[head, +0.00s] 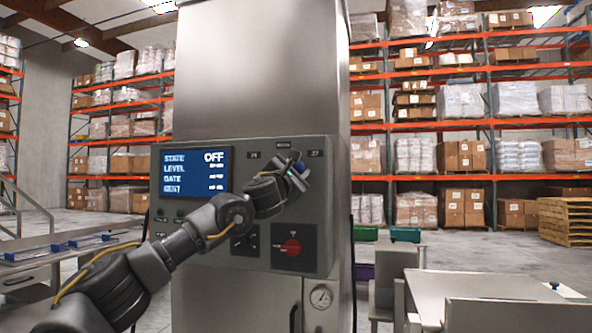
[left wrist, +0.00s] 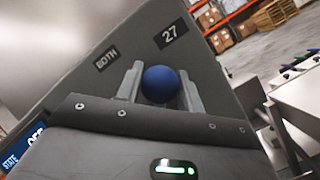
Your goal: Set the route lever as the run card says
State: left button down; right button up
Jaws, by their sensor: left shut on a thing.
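The route lever's round blue knob (left wrist: 160,84) shows in the left wrist view between the two fingers of my left gripper (left wrist: 159,86), which is shut on it. The label BOTH (left wrist: 106,60) is above and left of the knob, and the label 27 (left wrist: 170,35) is above it. In the head view my left gripper (head: 298,173) is at the upper right of the grey control panel (head: 328,203); the gripper hides most of the lever there. I cannot read a run card in either view. My right gripper is out of view.
The panel's screen (head: 196,171) reads STATE OFF, with dashes on the lines below. A red rotary switch (head: 291,247) is lower on the panel, with a gauge (head: 321,296) beneath. Grey tables stand at the left and right (head: 480,284). Racking fills the back.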

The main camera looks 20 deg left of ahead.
pick_arm(q)
jog(key=shift+d+f, duration=0.1)
jog(key=c, duration=1.2)
grip_release()
jog(key=shift+o, duration=1.4)
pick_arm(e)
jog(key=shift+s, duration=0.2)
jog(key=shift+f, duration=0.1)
